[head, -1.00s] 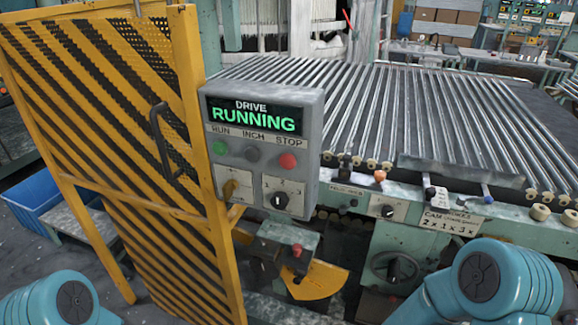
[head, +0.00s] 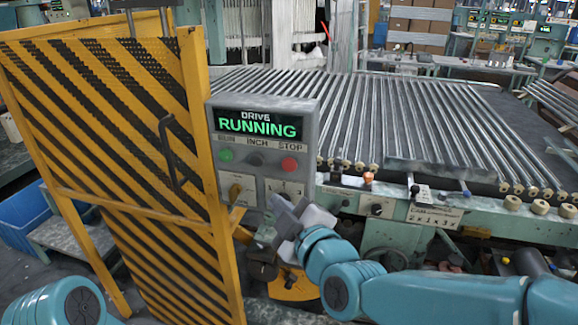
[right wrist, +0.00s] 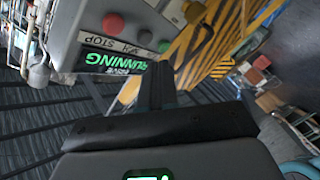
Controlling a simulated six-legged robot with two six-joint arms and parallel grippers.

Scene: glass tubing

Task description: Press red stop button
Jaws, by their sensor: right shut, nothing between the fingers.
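The red stop button (head: 289,164) sits under the word STOP on the grey control box (head: 312,130). The box display reads DRIVE RUNNING in green. A green RUN button (head: 226,156) and a dark INCH button (head: 255,160) sit to its left. In the right wrist view the red button (right wrist: 113,24) shows at the upper left, with the panel upside down. My right gripper (head: 276,203) is in front of the lower part of the box, below the red button and apart from it. Its fingers (right wrist: 158,82) are shut and empty. My left gripper is out of view.
A yellow and black striped guard door (head: 110,130) stands left of the box. A bed of metal rollers (head: 400,110) lies to the right, with knobs along its front rail. A blue bin (head: 35,215) is on the floor at far left.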

